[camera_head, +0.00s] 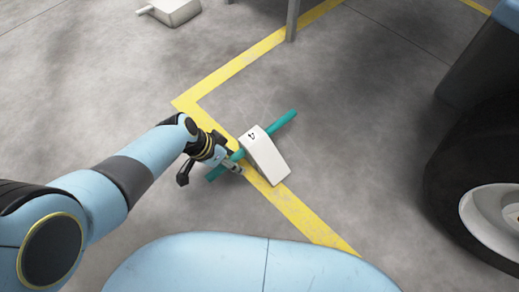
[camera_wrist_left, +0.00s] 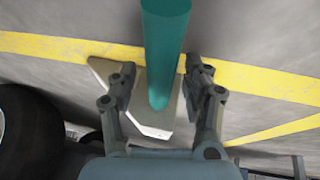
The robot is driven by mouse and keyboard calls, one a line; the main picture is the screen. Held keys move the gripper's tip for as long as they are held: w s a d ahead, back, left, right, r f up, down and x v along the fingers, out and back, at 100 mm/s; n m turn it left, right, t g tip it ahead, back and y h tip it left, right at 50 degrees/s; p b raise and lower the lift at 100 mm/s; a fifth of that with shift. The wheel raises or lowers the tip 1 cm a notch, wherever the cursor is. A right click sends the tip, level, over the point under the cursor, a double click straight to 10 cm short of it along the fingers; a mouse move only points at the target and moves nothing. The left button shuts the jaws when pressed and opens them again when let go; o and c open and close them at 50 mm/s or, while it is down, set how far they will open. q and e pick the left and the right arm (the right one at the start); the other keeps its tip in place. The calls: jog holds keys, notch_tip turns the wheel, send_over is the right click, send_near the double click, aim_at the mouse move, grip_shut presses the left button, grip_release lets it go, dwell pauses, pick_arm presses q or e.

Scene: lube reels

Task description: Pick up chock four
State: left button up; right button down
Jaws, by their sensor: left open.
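Chock four (camera_head: 266,158) is a white wedge marked with a 4, lying on the floor across a yellow line. A teal bar handle (camera_head: 284,122) sticks out on both sides of it. My left gripper (camera_head: 212,172) is open at the near-left end of the handle. In the left wrist view, the handle (camera_wrist_left: 165,40) runs between the two open fingers of the gripper (camera_wrist_left: 160,70), with a gap on each side. The chock (camera_wrist_left: 138,105) lies beyond, partly hidden by the handle and fingers. My right gripper is not in view.
Another pale chock (camera_head: 176,10) lies at the top left. A grey post (camera_head: 292,20) stands on the yellow line (camera_head: 235,68) at the top. A large black tyre (camera_head: 450,165) stands at the right. The concrete floor around chock four is clear.

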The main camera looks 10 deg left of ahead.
pick_arm(q)
jog(key=shift+f, duration=0.25)
dwell(0.3)
grip_shut()
dwell(0.6)
